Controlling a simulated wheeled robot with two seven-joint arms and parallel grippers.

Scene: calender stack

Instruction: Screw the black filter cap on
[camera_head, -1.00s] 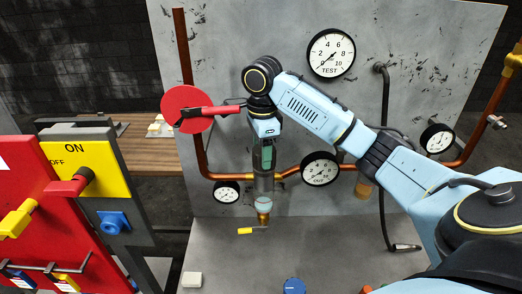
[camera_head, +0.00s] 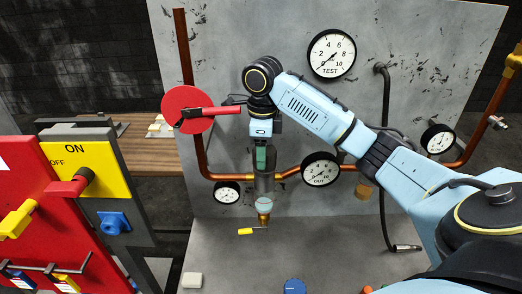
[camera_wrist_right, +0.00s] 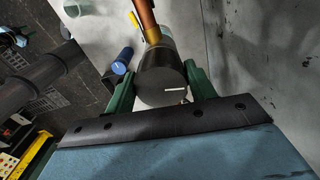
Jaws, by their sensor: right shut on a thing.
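The black filter cap (camera_wrist_right: 162,86), a dark cylinder with a white mark on its end, is between the green fingers of my right gripper in the right wrist view. My right gripper (camera_wrist_right: 158,84) is shut on it. In the head view my right gripper (camera_head: 263,160) points down in front of the wall panel, above the filter's clear bowl (camera_head: 264,204) and brass lower fitting (camera_head: 264,219). The cap and the filter line up; I cannot tell how deep the threads are engaged. My left gripper is not in view.
A copper pipe (camera_head: 230,176) runs behind the filter, between two lower gauges (camera_head: 320,169). A red wheel with a red lever (camera_head: 208,111) is close left of my wrist. A yellow-handled valve (camera_head: 246,231) is below. A red panel (camera_head: 75,225) stands at left.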

